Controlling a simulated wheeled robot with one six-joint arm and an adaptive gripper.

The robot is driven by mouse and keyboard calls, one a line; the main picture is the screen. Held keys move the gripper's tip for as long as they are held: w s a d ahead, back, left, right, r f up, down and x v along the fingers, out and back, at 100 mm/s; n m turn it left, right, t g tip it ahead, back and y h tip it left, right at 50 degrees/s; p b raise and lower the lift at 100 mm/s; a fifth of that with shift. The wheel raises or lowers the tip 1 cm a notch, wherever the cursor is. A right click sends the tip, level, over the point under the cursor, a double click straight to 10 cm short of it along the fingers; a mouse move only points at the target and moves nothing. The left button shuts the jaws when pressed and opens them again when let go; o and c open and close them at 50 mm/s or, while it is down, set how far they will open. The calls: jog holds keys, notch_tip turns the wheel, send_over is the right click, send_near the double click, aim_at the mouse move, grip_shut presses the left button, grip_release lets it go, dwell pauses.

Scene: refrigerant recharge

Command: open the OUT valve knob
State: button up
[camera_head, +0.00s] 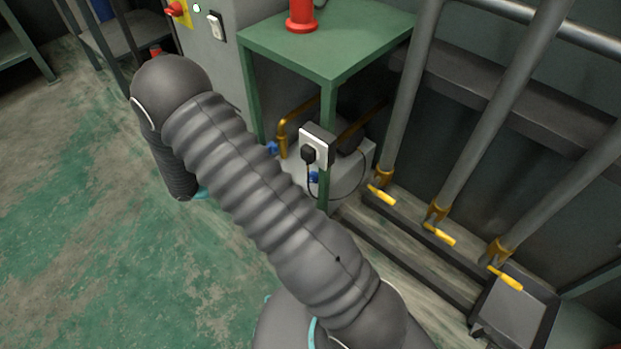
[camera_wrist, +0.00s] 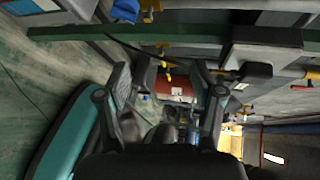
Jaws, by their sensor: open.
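Under the green table, a light grey unit (camera_head: 345,177) carries brass pipes and two small blue knobs, one at its left (camera_head: 272,148) and one nearer the front table leg (camera_head: 315,177). No label is readable, so I cannot tell which one is the OUT valve knob. In the wrist view my gripper (camera_wrist: 164,80) is open, its two dark fingers spread. A red cylinder (camera_wrist: 174,86) shows between and beyond the fingers; contact is not visible. A small blue part (camera_wrist: 192,136) shows low between them, unclear. My arm hides the gripper in the head view.
A white socket box (camera_head: 315,146) with a black plug and cable hangs at the front table leg. A red object (camera_head: 302,15) stands on the green table (camera_head: 345,50). Grey pipes with yellow-handled valves (camera_head: 440,235) stand at right.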

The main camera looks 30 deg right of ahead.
aim_at(310, 179)
notch_tip(310, 179, down, 9)
jog(key=w+a+n+t+h, duration=0.1)
jog(key=n+t+h, duration=0.2)
jog(key=n, duration=0.5)
jog(key=d, duration=1.3)
jog(key=shift+w+d+r, duration=0.1)
jog(key=shift+d, duration=0.1)
jog(key=c, duration=1.1)
